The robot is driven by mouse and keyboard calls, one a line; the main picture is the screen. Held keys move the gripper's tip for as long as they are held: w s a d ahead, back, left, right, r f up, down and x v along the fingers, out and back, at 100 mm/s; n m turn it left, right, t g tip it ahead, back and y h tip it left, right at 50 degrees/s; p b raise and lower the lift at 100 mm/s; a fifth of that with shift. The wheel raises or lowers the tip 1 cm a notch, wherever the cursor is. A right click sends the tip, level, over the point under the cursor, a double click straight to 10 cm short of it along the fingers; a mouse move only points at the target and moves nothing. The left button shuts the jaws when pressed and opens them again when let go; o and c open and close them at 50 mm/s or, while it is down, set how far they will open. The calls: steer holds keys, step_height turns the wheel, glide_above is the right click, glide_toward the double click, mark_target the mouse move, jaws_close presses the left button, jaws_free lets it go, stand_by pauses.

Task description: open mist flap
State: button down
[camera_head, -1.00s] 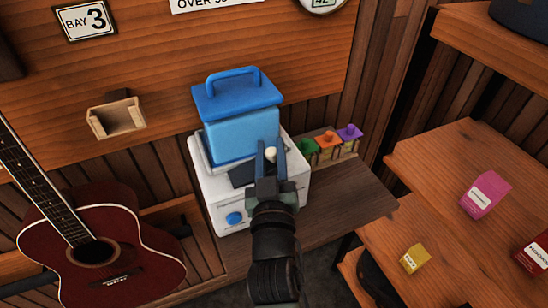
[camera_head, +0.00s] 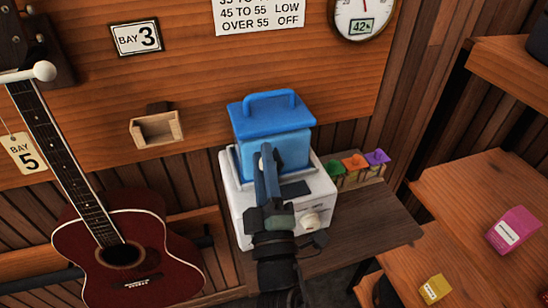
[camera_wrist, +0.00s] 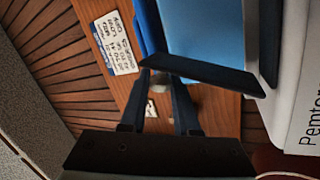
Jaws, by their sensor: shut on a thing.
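The humidifier has a white base (camera_head: 237,205) and a blue tank (camera_head: 285,148) with a handle on top. The mist flap (camera_head: 296,188) is a dark flat plate at the front of the base's top; it looks like a long black plate in the wrist view (camera_wrist: 215,73). My gripper (camera_head: 267,158) reaches over the front of the base, with its blue fingers beside the tank. In the wrist view my gripper (camera_wrist: 161,72) has its fingertips at one end of the flap and is shut on it. The exact contact is hard to see.
A cream knob (camera_head: 310,219) is on the base's front, right of my wrist. Green, orange and purple pieces (camera_head: 355,162) stand in a rack at the right. A red ukulele (camera_head: 125,255) hangs at the left, near an empty wooden holder (camera_head: 157,130).

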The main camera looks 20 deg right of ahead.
steer(key=a+n+y, duration=0.2)
steer(key=n, duration=0.1)
steer(key=shift+n, duration=0.3)
steer(key=shift+a+f+n+t+y, duration=0.15)
steer(key=shift+a+n+y, duration=0.35)
steer(key=shift+n, duration=0.4)
steer(key=shift+a+f+n+t+y, duration=0.15)
steer(key=shift+a+n+y, duration=0.35)
steer(key=shift+n, duration=0.4)
steer(key=c, duration=0.7)
jaws_free()
steer(key=shift+s, duration=0.1)
steer(key=shift+b+v, duration=2.05)
steer(key=shift+v, duration=4.35)
